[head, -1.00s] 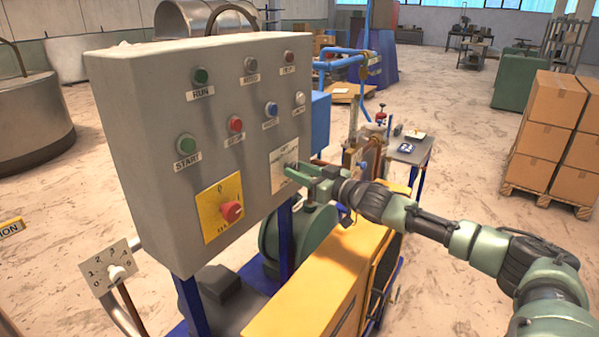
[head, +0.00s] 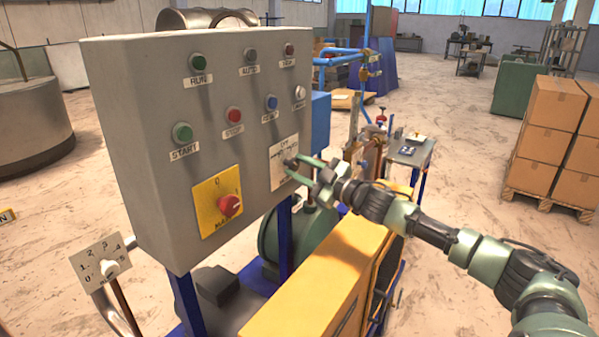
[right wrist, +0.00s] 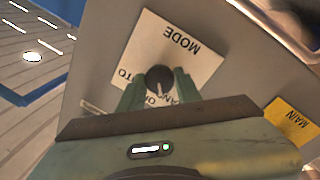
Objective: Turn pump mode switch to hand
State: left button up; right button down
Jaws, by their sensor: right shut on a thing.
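The pump mode switch is a small dark round knob (right wrist: 160,77) on a white plate (head: 281,152) low on the right of the grey control panel (head: 150,100). In the right wrist view the plate reads MODE upside down, with partly hidden words around the knob. A pale mark on the knob points roughly down in that view, towards the partly covered OFF word. My right gripper (head: 293,168) is at the plate, its two green fingers shut on the knob from both sides. My left gripper is not in view.
A red main switch (head: 229,205) on a yellow plate sits left of the mode switch. Several buttons fill the panel above. A yellow cabinet (head: 315,275) stands below my right arm.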

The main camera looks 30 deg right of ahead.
jog(key=shift+n, duration=0.6)
jog(key=shift+r, duration=0.1)
jog(key=c, duration=1)
grip_release()
